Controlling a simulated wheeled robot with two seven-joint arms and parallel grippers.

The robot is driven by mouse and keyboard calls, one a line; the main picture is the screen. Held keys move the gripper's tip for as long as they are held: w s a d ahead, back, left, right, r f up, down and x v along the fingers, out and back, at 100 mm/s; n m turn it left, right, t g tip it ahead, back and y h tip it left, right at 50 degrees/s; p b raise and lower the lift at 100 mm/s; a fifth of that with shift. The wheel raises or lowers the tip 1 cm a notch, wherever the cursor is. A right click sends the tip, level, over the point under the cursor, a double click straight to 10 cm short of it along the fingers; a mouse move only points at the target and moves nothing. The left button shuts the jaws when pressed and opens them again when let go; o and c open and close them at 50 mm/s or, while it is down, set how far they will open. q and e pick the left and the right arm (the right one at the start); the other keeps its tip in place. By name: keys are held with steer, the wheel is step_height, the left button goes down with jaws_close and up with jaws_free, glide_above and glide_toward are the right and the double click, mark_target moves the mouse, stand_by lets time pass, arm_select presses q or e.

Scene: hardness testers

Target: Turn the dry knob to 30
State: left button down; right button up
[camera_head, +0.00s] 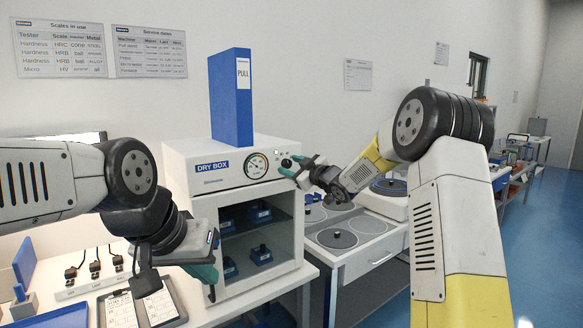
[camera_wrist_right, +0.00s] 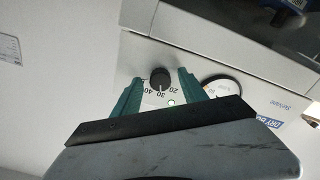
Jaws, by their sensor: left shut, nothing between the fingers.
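The dry box (camera_head: 182,168) is a white cabinet with a dark glass door and a round gauge (camera_head: 257,165) on its top panel. Its black dry knob (camera_wrist_right: 159,77) shows in the right wrist view, with 20, 30 and 40 printed around it. Which number the knob points at is hard to tell. My right gripper (camera_head: 291,167) is at the knob; in the wrist view its teal fingers (camera_wrist_right: 160,84) stand on either side of the knob, apart, with gaps visible. My left gripper (camera_head: 210,283) is shut and empty in front of the cabinet's lower left side.
A blue PULL binder (camera_head: 231,98) stands on top of the dry box. Blue items (camera_head: 262,254) sit on shelves inside. A clipboard (camera_head: 160,305) lies at the front left.

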steer(key=v, duration=0.7)
steer(key=shift+s+d, duration=0.2)
steer(key=shift+s, duration=0.1)
steer(key=shift+d+r, duration=0.1)
